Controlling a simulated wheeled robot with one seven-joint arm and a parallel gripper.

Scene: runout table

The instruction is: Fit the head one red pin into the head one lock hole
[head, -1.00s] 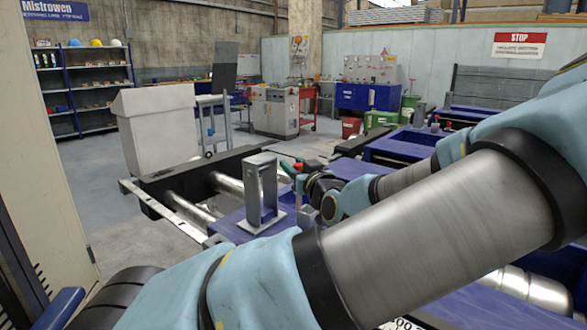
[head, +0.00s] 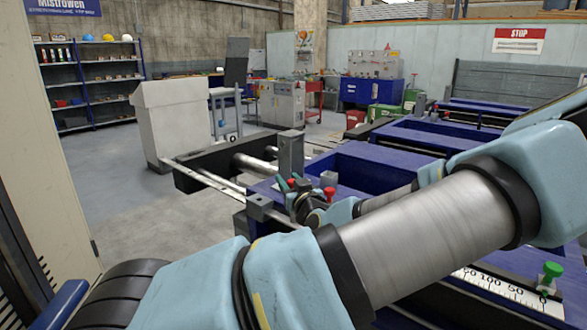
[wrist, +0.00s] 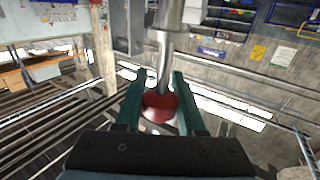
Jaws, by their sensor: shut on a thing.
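In the wrist view, my gripper (wrist: 158,95) has its green fingers shut on a red pin (wrist: 157,108). The red knob lies between the fingers, and a grey metal shaft runs from it toward the top of the picture. In the head view, my gripper (head: 287,184) is small, above the blue table beside the grey upright bracket (head: 291,152). The red pin's knob (head: 292,182) shows only slightly between the fingers. A grey block (head: 259,206) sits to the left at the near end of the rail. I cannot make out the lock hole in either view.
A second red knob (head: 330,193) stands right of my gripper by a small grey block. Steel rollers (head: 254,165) lie behind. A white scale (head: 505,288) with a green knob (head: 552,270) is at front right. My arm hides much of the table. Open floor lies left.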

